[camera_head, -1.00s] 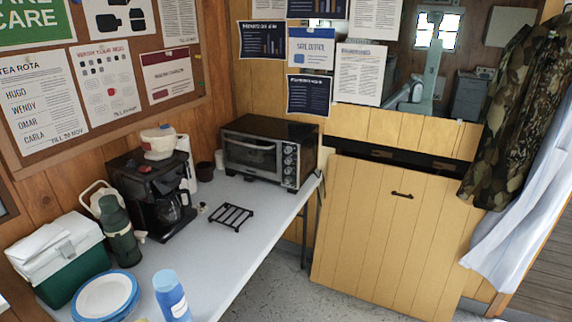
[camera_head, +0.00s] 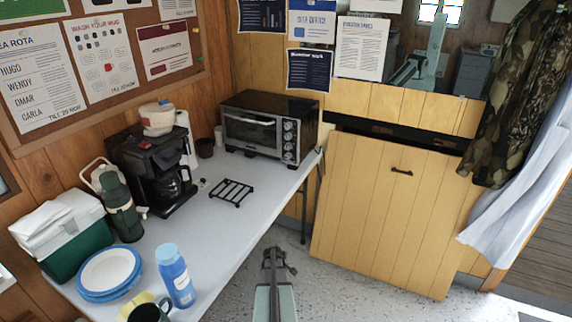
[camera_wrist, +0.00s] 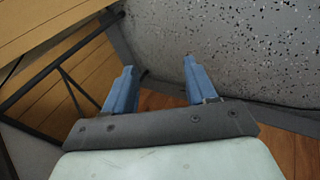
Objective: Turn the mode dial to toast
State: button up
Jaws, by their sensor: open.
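The toaster oven (camera_head: 262,105) is a black and silver box at the back of the white table, with its glass door closed. A column of several round knobs (camera_head: 289,138) runs down the right side of its front. The knob labels are too small to read, so I cannot tell which one is the mode dial or how it is set. My gripper shows in the wrist view (camera_wrist: 158,82) with two blue fingers apart and nothing between them. In the head view my arm rises from the bottom edge, in front of the table's right side and well short of the oven.
On the table (camera_head: 215,225) are a black wire rack (camera_head: 231,192), a coffee maker (camera_head: 158,165), a green flask (camera_head: 120,205), a cool box (camera_head: 65,235), plates (camera_head: 107,270), a blue bottle (camera_head: 175,275) and a mug (camera_head: 150,312). A wooden panel (camera_head: 385,220) leans to the right.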

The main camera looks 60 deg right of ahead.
jog(key=s+d+r+g+h, duration=0.1)
jog(key=s+d+r+h, duration=0.1)
jog(key=s+d+r, duration=0.55)
jog(key=s+d+r+n+g+h, duration=0.15)
jog(key=s+d+r, duration=0.25)
jog(key=d+r, duration=0.65)
jog(key=s+d+r+g+h, duration=0.1)
jog(key=s+d+r+h, duration=0.1)
jog(key=s+d+r, duration=0.65)
jog(key=w+a+r+n+h, duration=0.1)
jog(key=w+r+n, duration=0.1)
jog(key=w+r, duration=0.35)
jog(key=n+t+h, duration=0.2)
jog(key=n+h, duration=0.3)
jog(key=n, duration=0.9)
send_near(287, 137)
jog(key=shift+g, duration=0.25)
jog(key=d, duration=0.9)
jog(key=shift+w+d+f, duration=0.1)
jog(key=shift+w+f, duration=0.1)
jog(key=shift+m, duration=0.25)
grip_shut()
